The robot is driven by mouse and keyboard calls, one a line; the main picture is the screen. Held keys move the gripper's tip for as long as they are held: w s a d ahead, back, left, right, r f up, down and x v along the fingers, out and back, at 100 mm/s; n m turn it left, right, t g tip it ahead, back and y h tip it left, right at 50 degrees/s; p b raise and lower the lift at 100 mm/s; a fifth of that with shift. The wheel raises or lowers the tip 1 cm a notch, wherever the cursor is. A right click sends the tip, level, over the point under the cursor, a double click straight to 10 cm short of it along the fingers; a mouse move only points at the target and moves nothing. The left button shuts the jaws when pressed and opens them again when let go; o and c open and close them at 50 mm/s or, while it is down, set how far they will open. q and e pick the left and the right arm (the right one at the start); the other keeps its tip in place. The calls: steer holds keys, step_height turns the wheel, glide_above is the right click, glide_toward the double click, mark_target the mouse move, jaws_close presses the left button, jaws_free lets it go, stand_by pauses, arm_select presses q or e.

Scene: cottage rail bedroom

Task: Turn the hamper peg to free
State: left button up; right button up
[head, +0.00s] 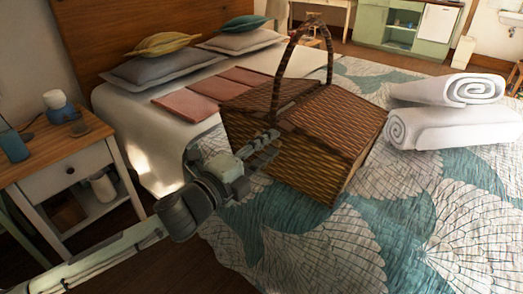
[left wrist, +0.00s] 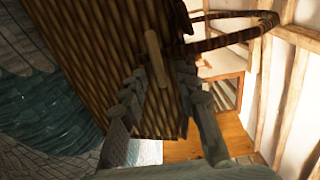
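The brown wicker hamper (head: 320,135) sits on the bed, its arched handle (head: 283,75) standing up. It fills the middle of the left wrist view (left wrist: 90,55). The hamper peg (left wrist: 153,58) is a short light wooden bar on the wicker face in the left wrist view; I cannot make it out in the head view. My left gripper (head: 268,146) is at the hamper's near left side. In the left wrist view its fingers (left wrist: 172,75) are apart, with the peg's lower end between the tips, closer to the left finger. Contact is unclear. My right gripper is not in view.
Rolled white towels (head: 445,125) lie on the bed right of the hamper. Folded pink cloths (head: 205,92) and cushions (head: 155,70) lie behind it. A nightstand (head: 65,155) with a lamp (head: 59,106) stands at left. The quilt's front right (head: 400,235) is clear.

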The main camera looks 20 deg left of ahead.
arm_select(q)
steer(key=v, duration=1.2)
stand_by(0.3)
steer(key=a+f+n+g+y, duration=0.25)
steer(key=a+f+n, duration=0.2)
steer(key=f, duration=0.55)
steer(key=a+f+n+g+y, duration=0.25)
steer(key=a+f+n, duration=0.2)
steer(key=f, duration=0.45)
steer(key=a+f+n+g+y, duration=0.1)
steer(key=a+f+n+y, duration=0.3)
steer(key=f, duration=0.6)
steer(key=s+d+f+n+g, duration=0.2)
steer(key=s+f+n+g, duration=0.1)
steer(key=s+f, duration=0.5)
steer(key=s+d+f+n+g+h, duration=0.1)
steer(key=s+d+f+n+g, duration=0.2)
steer(key=s+f, duration=0.5)
step_height(320, 180, down, 7)
steer(key=n+g, duration=0.1)
steer(key=g, duration=0.1)
steer(key=shift+s+r+g+h, duration=0.2)
steer(key=shift+s+g+h, duration=0.1)
steer(key=shift+s+g, duration=0.1)
steer(key=shift+c, duration=0.5)
